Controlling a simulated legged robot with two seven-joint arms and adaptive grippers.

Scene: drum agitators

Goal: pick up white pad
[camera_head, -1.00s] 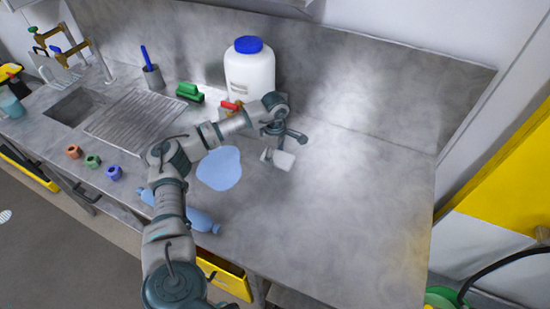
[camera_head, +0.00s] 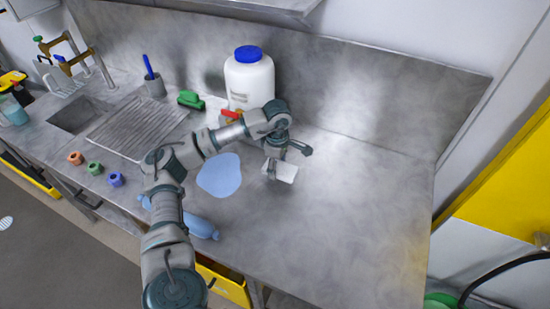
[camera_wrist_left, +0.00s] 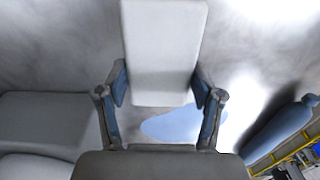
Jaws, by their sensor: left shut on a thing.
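The white pad (camera_head: 286,172) is at the fingers of my left gripper (camera_head: 271,170), over the middle of the steel worktop. In the left wrist view the pad (camera_wrist_left: 164,50) is a pale flat block between the two blue-tipped fingers (camera_wrist_left: 160,88), which are shut on its sides. I cannot tell from the head view how far the pad is above the worktop. My right gripper is not in view.
A blue puddle-shaped patch (camera_head: 219,176) lies left of the pad, with a blue bottle (camera_head: 201,227) nearer the front edge. A white jug with a blue lid (camera_head: 249,78) stands behind. The worktop (camera_head: 350,215) on the right is clear.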

